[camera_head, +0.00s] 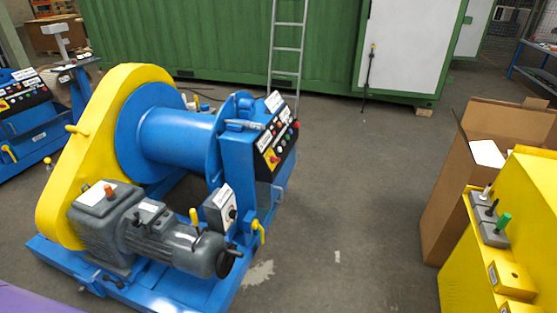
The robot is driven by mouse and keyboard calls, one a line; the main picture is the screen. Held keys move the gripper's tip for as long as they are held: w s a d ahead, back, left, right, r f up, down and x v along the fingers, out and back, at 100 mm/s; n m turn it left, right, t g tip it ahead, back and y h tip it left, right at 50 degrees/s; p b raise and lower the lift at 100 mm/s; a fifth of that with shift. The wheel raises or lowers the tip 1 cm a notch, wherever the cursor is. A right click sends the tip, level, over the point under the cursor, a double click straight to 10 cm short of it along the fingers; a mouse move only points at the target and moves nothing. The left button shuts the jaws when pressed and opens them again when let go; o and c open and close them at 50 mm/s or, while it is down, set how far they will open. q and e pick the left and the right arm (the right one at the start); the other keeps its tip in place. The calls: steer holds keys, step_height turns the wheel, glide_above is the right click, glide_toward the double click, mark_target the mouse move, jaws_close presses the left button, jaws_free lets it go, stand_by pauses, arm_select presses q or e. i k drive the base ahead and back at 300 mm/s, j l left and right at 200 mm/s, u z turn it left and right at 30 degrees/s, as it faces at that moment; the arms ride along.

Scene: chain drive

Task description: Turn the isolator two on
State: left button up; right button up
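A blue winch machine (170,137) with a yellow chain guard (72,178) stands left of centre. A small pale grey box with a dark round knob (221,209) is mounted on its near right side. A sloped black control panel (277,142) on the machine carries several coloured buttons and white labels, with a red knob on a yellow plate (272,157). The labels are too small to read, so I cannot tell which control is isolator two or how it is set. Neither of my grippers is in view.
A grey motor (160,233) sits at the machine's front. A yellow cabinet (515,225) with a grey switch box (487,217) and an open cardboard box (447,190) stand at right. Another blue machine (28,115) is far left. The grey floor between is clear.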

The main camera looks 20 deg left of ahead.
mark_target(273, 159)
steer(key=i+l, duration=0.1)
steer(key=i, duration=0.55)
steer(key=i+u, duration=0.1)
steer(key=i, duration=0.55)
steer(key=i+l, duration=0.2)
steer(key=i, duration=0.45)
